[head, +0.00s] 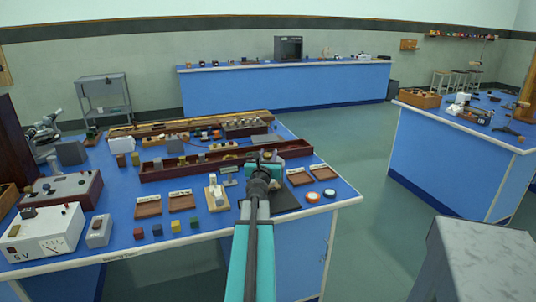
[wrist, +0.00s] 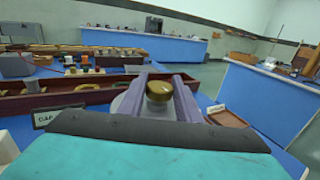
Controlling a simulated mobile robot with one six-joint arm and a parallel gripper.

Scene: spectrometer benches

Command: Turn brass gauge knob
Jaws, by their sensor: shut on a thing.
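The brass gauge knob (wrist: 159,92) shows in the wrist view as a round gold knob. It sits between the two purple-grey fingers of my gripper (wrist: 158,97), which are shut on it. A grey round body shows just behind and below the knob. In the head view my gripper (head: 262,172) is over the front right part of the near bench, and my arm hides the knob there. A small label card (wrist: 48,116) stands left of the gripper in the wrist view.
The near blue bench (head: 120,180) holds a long dark red tray (head: 165,171) behind the gripper. Small brown trays (head: 148,206) and several coloured cubes (head: 157,229) lie left of my arm. A white power supply (head: 42,235) stands at the left. Floor (head: 345,145) is clear between benches.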

